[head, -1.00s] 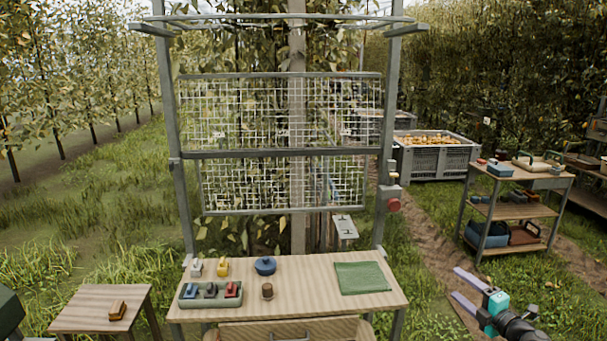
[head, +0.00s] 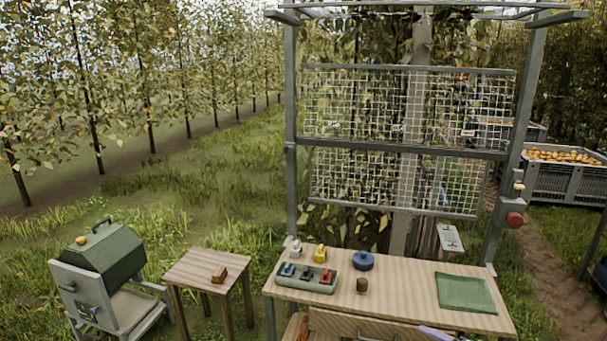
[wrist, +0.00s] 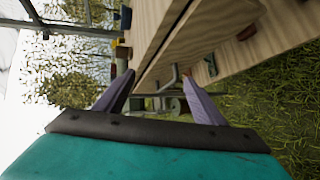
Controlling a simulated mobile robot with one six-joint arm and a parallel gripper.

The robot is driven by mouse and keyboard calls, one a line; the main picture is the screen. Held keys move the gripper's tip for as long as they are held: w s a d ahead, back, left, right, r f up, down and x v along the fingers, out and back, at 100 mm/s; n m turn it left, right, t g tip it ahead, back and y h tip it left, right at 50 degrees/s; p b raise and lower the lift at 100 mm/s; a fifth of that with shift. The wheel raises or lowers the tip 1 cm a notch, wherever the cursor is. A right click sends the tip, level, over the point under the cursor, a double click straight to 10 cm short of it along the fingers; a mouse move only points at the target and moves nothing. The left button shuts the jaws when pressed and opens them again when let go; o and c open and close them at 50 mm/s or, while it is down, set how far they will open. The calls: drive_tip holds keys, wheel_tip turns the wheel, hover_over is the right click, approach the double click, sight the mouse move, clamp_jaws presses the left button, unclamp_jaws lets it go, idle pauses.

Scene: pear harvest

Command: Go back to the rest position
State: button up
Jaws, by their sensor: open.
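My gripper (wrist: 160,100) shows in the wrist view with its two purple-grey fingers apart and nothing between them. In the head view only a piece of one finger (head: 435,333) shows at the bottom edge, in front of the workbench (head: 405,295). The rest of the gripper is out of that view.
The bench carries a tray of clips (head: 308,283), a blue pot (head: 363,261), a brown cup (head: 361,285) and a green cloth (head: 465,293). A wire-mesh frame (head: 405,140) rises behind. A small table (head: 205,270) and a chair with a green box (head: 105,250) stand left. Grass lies between.

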drive_tip(key=s+a+f+n+g+y+b, duration=0.1)
drive_tip(key=s+a+f+n+g, duration=0.4)
drive_tip(key=a+f, duration=0.45)
drive_tip(key=s+a+f+n+g+b, duration=0.1)
drive_tip(key=s+a+f+n+g, duration=0.35)
drive_tip(key=a, duration=0.75)
drive_tip(key=s+a+f+n+g+y+b, duration=0.1)
drive_tip(key=s+a+f+n+g, duration=0.1)
drive_tip(key=s+a+f+n, duration=0.6)
drive_tip(key=s+a+f+n+g+h+b, duration=0.1)
drive_tip(key=s+a+f+n+g+h, duration=0.3)
drive_tip(key=s+f+n, duration=0.55)
drive_tip(key=s+d+f+n+g+h, duration=0.1)
drive_tip(key=s+d+n+h, duration=0.1)
drive_tip(key=n, duration=0.8)
drive_tip(key=s+d+f+n+g+h, duration=0.1)
drive_tip(key=s+d+n, duration=0.4)
drive_tip(key=n, duration=0.6)
drive_tip(key=shift+s+d+g+h, duration=0.25)
drive_tip(key=shift+d+g+h, duration=0.2)
drive_tip(key=shift+d+h, duration=0.25)
